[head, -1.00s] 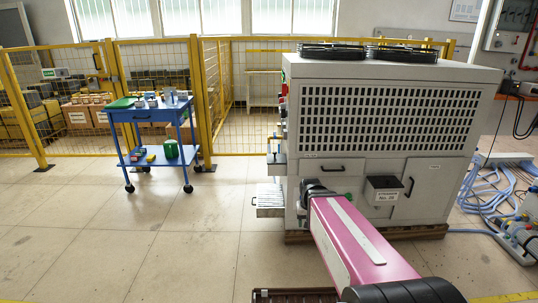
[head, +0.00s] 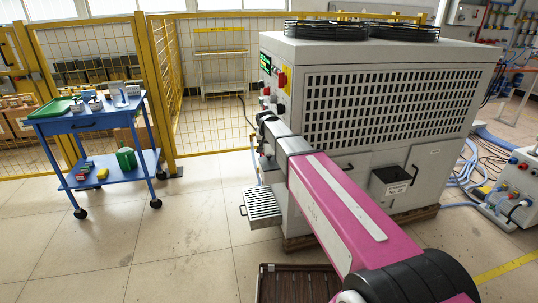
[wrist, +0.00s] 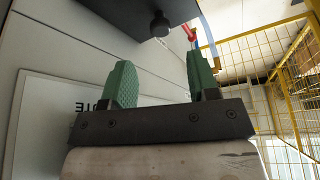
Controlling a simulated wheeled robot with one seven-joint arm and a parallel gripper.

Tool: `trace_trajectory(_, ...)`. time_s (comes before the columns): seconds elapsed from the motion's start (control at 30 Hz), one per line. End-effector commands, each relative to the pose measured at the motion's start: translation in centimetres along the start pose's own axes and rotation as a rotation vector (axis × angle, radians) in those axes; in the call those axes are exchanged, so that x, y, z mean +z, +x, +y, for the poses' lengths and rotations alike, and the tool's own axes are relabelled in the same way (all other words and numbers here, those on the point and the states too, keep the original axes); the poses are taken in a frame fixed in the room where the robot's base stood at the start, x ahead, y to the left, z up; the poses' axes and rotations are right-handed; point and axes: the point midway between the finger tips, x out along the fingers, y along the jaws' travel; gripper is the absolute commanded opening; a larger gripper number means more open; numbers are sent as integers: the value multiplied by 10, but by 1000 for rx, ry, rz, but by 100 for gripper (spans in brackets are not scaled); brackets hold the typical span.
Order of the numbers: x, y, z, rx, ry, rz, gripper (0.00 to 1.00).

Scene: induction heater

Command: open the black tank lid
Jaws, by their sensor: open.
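In the wrist view, a dark flat panel with a round black knob (wrist: 159,25) lies at the top, beyond my fingertips. It looks like the black tank lid (wrist: 130,12), but only part of it shows. My gripper (wrist: 160,68) has two green ribbed fingers spread apart with nothing between them. The knob is ahead of the gap, apart from the fingers. In the head view my arm reaches to the left side of the large grey machine (head: 385,110), hiding the fingers and the lid there.
A wire-like metal tray (head: 262,208) sticks out low on the machine's left side. A black open box (head: 389,181) is on its front. A blue cart (head: 90,122) stands left, before the yellow fence (head: 165,85). Floor between cart and machine is clear.

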Motion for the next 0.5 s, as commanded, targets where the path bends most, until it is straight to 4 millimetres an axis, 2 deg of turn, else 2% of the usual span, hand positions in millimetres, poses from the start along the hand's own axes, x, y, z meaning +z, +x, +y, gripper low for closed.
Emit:
trace_trajectory(0.03,-1,12,0,1,0,-3,54)
trace_trajectory(0.2,-1,41,0,1,0,-3,54)
trace_trajectory(0.5,0,70,0,1,0,-2,54)
